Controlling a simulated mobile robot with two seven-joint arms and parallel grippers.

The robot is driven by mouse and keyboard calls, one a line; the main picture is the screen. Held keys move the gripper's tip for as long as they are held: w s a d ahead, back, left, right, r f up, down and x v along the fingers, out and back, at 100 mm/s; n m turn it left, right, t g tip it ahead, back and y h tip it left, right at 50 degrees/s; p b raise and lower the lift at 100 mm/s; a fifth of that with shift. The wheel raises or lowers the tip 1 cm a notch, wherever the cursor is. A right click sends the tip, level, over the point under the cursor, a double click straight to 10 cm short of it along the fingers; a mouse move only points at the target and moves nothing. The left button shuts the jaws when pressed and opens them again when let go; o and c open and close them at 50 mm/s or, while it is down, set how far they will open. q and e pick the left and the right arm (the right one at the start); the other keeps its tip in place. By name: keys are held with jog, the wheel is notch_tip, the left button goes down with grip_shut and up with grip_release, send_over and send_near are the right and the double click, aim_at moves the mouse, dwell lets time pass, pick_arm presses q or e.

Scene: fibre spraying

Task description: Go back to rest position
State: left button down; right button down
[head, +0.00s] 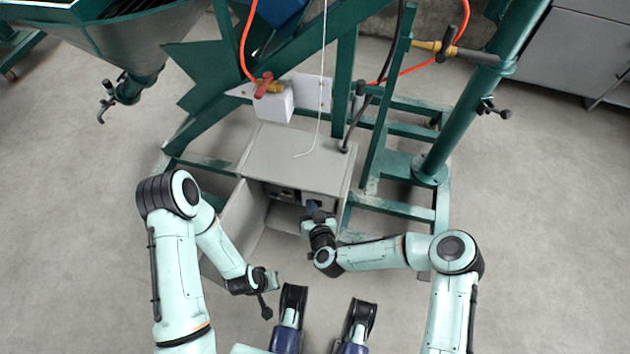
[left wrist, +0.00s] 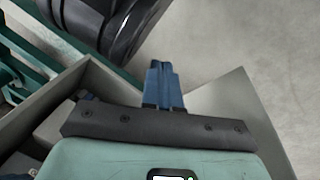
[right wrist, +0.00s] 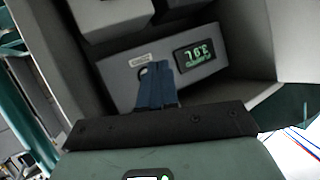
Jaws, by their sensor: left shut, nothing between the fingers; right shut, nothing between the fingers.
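My right gripper (head: 316,208) reaches into the open front of the grey control box (head: 300,155). In the right wrist view its blue fingers (right wrist: 156,86) are shut with nothing between them. They point at the light panel (right wrist: 205,80), which has a green digital display (right wrist: 196,53); whether they touch it I cannot tell. My left gripper is low, in front of the box beside its open door flap (head: 232,225); its fingers are hard to make out in the head view. In the left wrist view its blue fingers (left wrist: 163,84) are shut and empty.
A green steel frame (head: 345,80) surrounds the box. A green hopper (head: 140,40) stands at the upper left, with red hoses (head: 247,45) and a hanging white cord (head: 322,90). Grey cabinets (head: 580,50) are at the upper right. The concrete floor is open at both sides.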

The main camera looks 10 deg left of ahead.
dwell(0.6)
